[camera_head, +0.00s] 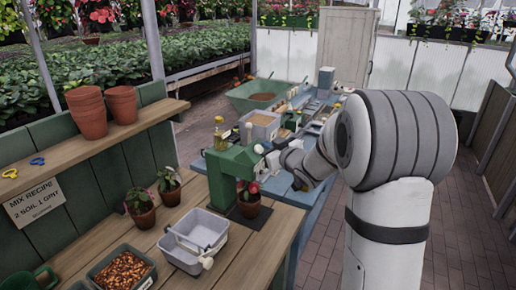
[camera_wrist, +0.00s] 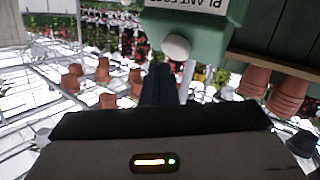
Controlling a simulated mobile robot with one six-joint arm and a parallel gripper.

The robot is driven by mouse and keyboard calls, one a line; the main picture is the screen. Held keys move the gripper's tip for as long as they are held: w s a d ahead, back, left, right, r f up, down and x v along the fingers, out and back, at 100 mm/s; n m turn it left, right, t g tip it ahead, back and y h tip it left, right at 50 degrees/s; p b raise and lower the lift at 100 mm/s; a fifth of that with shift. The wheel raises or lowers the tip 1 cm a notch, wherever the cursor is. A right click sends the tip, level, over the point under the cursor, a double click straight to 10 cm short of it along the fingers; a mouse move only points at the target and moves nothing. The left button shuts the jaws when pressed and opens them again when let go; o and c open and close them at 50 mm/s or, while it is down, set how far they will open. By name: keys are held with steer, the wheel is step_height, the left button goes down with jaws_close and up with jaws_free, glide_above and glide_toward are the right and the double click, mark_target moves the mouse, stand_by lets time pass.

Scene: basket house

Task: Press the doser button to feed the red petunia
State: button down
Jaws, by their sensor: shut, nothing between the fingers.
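The green doser (camera_head: 230,172) stands on the wooden bench in the head view. In the wrist view the doser (camera_wrist: 205,42) fills the upper right, with a white label and a round white button (camera_wrist: 176,47). The red petunia (camera_head: 252,188) is in a clay pot on a dark pad under the doser's arm. My gripper (camera_head: 263,168) is beside the doser's front, partly hidden by its own wrist. In the wrist view my gripper (camera_wrist: 160,68) is shut and empty, its dark fingertips close to the button. I cannot tell whether they touch it.
Two other potted plants (camera_head: 141,210) (camera_head: 168,188) stand left of the doser. A grey tub (camera_head: 184,262) and a tray of brown pellets (camera_head: 122,270) are in front. A blue table (camera_head: 310,184) holding bins lies behind. Clay pots (camera_head: 87,115) sit on the shelf.

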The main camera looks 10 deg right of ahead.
steer(key=s+d+r+p, duration=0.2)
steer(key=d+r+p, duration=0.1)
steer(key=shift+r, duration=0.25)
stand_by(0.4)
stand_by(2.4)
steer(key=r+m, duration=0.1)
steer(key=m, duration=0.5)
steer(key=s+d+r+m+b, duration=0.1)
steer(key=m, duration=0.6)
steer(key=r+m+h, duration=0.1)
steer(key=m, duration=0.5)
steer(key=shift+s+d+b, duration=0.35)
steer(key=shift+d+b, duration=0.05)
steer(key=shift+f, duration=0.15)
